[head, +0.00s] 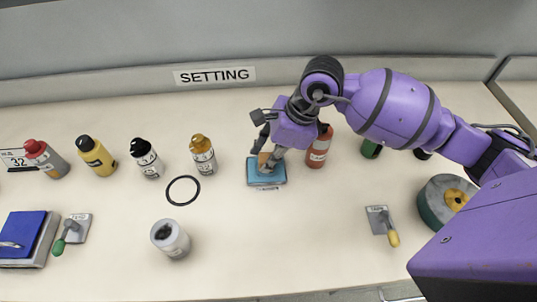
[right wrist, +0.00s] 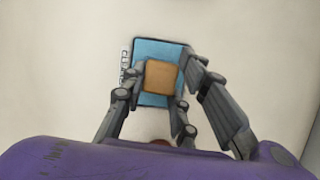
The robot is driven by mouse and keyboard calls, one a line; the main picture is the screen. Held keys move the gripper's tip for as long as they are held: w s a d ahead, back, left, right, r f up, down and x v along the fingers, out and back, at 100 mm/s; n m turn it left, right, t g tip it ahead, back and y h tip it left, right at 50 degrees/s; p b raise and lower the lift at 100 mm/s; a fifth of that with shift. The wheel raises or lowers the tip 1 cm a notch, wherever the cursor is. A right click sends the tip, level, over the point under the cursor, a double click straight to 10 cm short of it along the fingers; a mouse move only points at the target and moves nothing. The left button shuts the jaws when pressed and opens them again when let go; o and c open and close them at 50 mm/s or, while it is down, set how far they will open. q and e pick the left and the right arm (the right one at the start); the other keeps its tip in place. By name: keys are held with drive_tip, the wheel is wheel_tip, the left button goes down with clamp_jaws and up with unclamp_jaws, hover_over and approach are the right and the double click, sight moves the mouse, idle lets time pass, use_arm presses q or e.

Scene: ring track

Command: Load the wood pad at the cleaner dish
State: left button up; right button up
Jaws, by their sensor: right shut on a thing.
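The cleaner dish (head: 267,181) is a shallow blue tray on the table near the middle of the head view. It also shows in the right wrist view (right wrist: 150,51), with a label beside it. The wood pad (right wrist: 162,77) is a small tan square block over the dish in the right wrist view. My right gripper (head: 267,160) is shut on the wood pad, pointing down at the dish. Its fingers flank the pad in the right wrist view. I cannot tell if the pad touches the dish bottom. My left gripper is not in view.
A red-brown bottle (head: 319,147) stands close right of the dish. More bottles, such as the orange-capped one (head: 203,155), stand to the left. A black ring (head: 183,190) lies left of the dish, and a white jar (head: 170,238) stands in front. The table in front of the dish is clear.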

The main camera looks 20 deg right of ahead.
drive_tip(key=shift+r+p, duration=1.6)
drive_tip(key=shift+r, duration=1.95)
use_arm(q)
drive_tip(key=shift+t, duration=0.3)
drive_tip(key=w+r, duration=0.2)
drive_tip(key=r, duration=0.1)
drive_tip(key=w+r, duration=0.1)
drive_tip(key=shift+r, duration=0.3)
use_arm(e)
drive_tip(key=shift+f, duration=0.1)
